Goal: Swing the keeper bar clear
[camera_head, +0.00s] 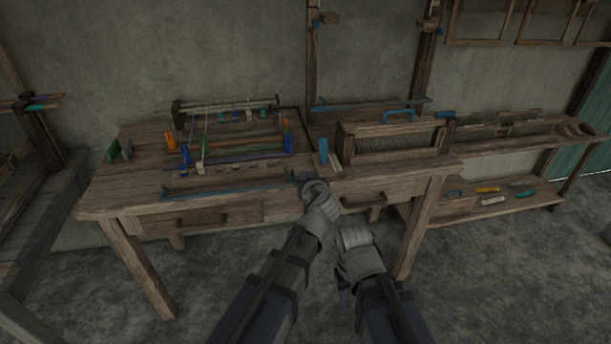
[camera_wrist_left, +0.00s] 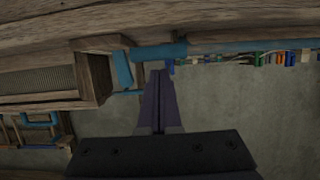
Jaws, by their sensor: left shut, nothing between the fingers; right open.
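A thin blue bar (camera_head: 225,191), which looks like the keeper bar, lies along the front of the wooden loom bench, its right end near my left gripper. It also shows as a blue strip in the left wrist view (camera_wrist_left: 245,47). My left gripper (camera_head: 303,177) is at the bench's front edge. In the left wrist view its fingers (camera_wrist_left: 161,78) are shut and empty, with tips just short of a thicker blue piece (camera_wrist_left: 158,52). I cannot tell whether they touch it. My right gripper (camera_head: 354,238) is open, lower, in front of the bench; its fingertips are hard to make out.
An upright blue-faced block (camera_head: 323,152) and a wooden reed frame (camera_head: 392,142) with a blue handle (camera_head: 400,114) stand right of my left gripper. Coloured pegs and threads (camera_head: 240,143) fill the bench's left half. A drawer handle (camera_head: 364,203) juts from the front.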

